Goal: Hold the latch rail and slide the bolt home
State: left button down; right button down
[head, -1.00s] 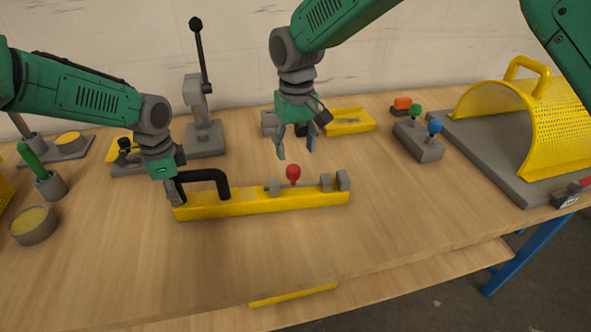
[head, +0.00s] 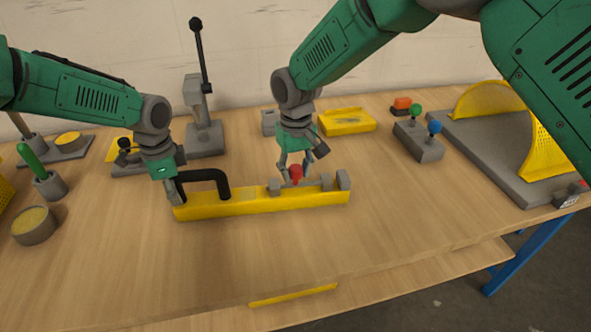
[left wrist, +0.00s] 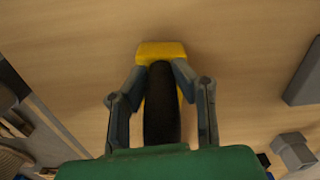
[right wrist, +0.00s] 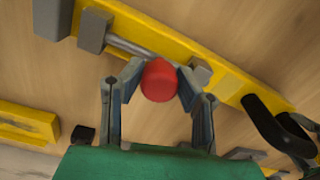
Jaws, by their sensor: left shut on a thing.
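The yellow latch rail (head: 240,206) lies on the table, with a black handle (head: 208,175) at its left part. My left gripper (head: 173,195) is shut on this handle at the rail's left end; the left wrist view shows the handle (left wrist: 162,105) between the fingers. The bolt is a grey rod (right wrist: 130,46) with a red knob (head: 296,172), running through grey blocks on the rail's right half. My right gripper (head: 292,168) is lowered at the knob. In the right wrist view its open fingers stand either side of the knob (right wrist: 159,80); contact is unclear.
Behind the rail stand a lever press (head: 203,130) and a yellow tray (head: 346,121). A box with green and blue knobs (head: 420,142) and a yellow guard (head: 490,100) are to the right. The table in front of the rail is clear.

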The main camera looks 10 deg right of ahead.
pick_arm(q)
jog(key=shift+a, duration=0.15)
pick_arm(e)
jog(key=shift+s+d, duration=0.2)
jog(key=shift+d, duration=2.55)
jog(key=c, duration=1.2)
grip_release()
pick_arm(q)
jog(key=shift+a, duration=0.1)
pick_arm(e)
jog(key=shift+a, duration=0.25)
jog(key=shift+r, duration=0.25)
pick_arm(q)
jog(key=shift+d, duration=0.25)
pick_arm(e)
notch_tip(320, 180, up, 11)
jog(key=shift+r, duration=0.2)
jog(key=shift+w, duration=0.1)
